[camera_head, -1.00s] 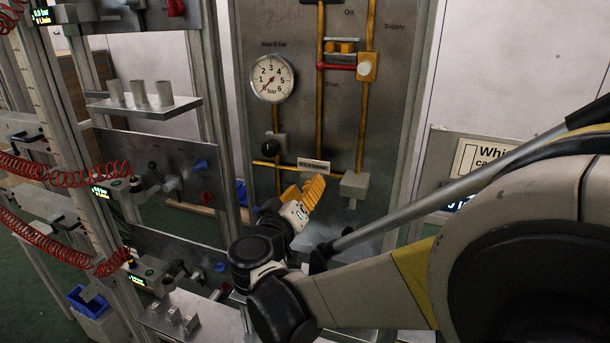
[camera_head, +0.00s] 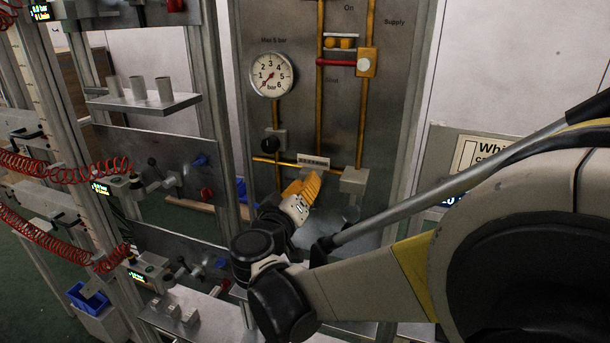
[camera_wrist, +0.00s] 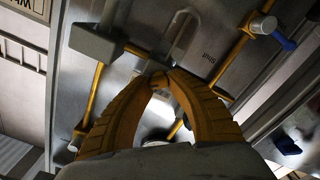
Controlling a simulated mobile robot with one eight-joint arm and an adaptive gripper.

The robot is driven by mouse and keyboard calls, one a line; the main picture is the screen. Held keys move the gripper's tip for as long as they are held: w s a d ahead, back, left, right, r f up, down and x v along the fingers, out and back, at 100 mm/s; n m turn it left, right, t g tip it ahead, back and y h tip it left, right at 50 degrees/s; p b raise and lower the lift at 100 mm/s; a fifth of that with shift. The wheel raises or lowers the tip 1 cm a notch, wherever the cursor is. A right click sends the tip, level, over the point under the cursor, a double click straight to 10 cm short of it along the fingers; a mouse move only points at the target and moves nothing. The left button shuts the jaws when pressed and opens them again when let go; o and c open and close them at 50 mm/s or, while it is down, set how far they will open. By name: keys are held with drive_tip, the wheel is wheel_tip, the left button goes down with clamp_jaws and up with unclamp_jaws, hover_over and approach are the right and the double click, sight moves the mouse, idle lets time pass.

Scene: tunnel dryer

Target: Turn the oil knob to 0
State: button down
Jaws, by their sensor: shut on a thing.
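A round bar gauge (camera_head: 271,74) and a black knob (camera_head: 270,145) are on the panel's left. Yellow pipes (camera_head: 365,110) and a red lever (camera_head: 336,62) run nearby. A grey block (camera_head: 354,180) sits right of the fingers. A rack with red coiled hoses (camera_head: 85,172) stands left.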

drive_tip(key=n, duration=0.3)
drive_tip(key=shift+n, duration=0.3)
drive_tip(key=n, duration=0.3)
drive_tip(key=shift+a+n+b, duration=0.1)
drive_tip(key=shift+n+b, duration=0.25)
drive_tip(key=shift+n, duration=0.05)
drive_tip(key=n, duration=0.7)
drive_tip(key=shift+f, duration=0.15)
drive_tip(key=n, duration=0.3)
drive_tip(key=shift+n+b, duration=0.35)
drive_tip(key=shift+n, duration=0.05)
drive_tip(key=n, duration=0.3)
drive_tip(key=shift+f+n, duration=0.1)
drive_tip(key=shift+n, duration=0.2)
drive_tip(key=n, duration=0.6)
drive_tip(key=shift+n, duration=0.4)
